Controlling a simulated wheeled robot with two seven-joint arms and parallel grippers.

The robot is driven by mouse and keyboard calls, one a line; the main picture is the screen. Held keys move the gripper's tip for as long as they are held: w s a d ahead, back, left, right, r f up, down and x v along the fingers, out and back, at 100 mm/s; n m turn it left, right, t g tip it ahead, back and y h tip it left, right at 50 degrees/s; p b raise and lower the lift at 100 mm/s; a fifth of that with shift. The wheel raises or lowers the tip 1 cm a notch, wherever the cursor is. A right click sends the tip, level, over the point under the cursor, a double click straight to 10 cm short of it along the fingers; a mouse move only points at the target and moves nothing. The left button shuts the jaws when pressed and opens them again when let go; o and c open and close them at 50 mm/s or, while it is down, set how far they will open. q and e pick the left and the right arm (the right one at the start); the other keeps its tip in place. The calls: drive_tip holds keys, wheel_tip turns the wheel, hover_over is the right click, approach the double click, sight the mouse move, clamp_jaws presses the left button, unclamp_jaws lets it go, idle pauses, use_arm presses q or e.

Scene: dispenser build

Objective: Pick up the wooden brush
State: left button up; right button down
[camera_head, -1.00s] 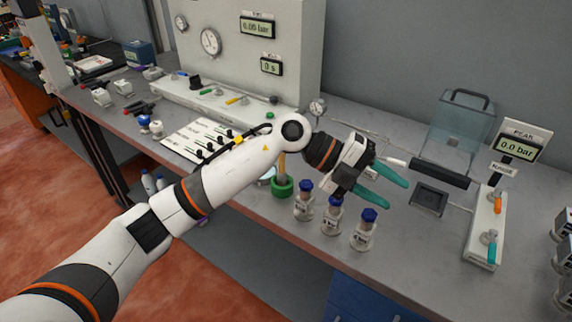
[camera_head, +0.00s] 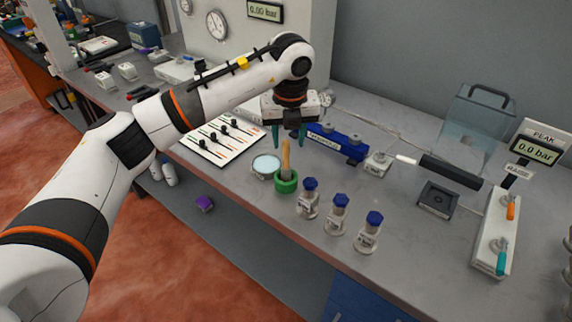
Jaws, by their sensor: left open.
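The wooden brush (camera_head: 286,156) stands upright in a green ring holder (camera_head: 286,182) near the bench's front edge. Its light wooden handle points up; its lower end is hidden in the holder. My left gripper (camera_head: 288,138) points down just above and behind the brush handle in the picture. Its teal fingers are apart, one on each side of the handle's top as seen here. I cannot tell whether the handle's tip is between them in depth. My right gripper is not in view.
Several blue-capped bottles (camera_head: 338,213) stand right of the holder. A round dish (camera_head: 266,167) sits just left of it, with a blue rack (camera_head: 337,142) behind. A black-handled tool (camera_head: 450,172) and a valve block (camera_head: 495,230) lie to the right.

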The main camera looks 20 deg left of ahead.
sight(286, 152)
use_arm(q)
drive_tip(key=f, duration=0.1)
drive_tip(key=f+p, duration=0.1)
drive_tip(key=f, duration=0.1)
drive_tip(key=f+p, duration=0.1)
drive_tip(key=f, duration=0.1)
drive_tip(key=shift+w+a, duration=0.2)
drive_tip(key=shift+a, duration=0.2)
drive_tip(key=shift+w+f, duration=0.1)
drive_tip(key=shift+f, duration=0.1)
clamp_jaws()
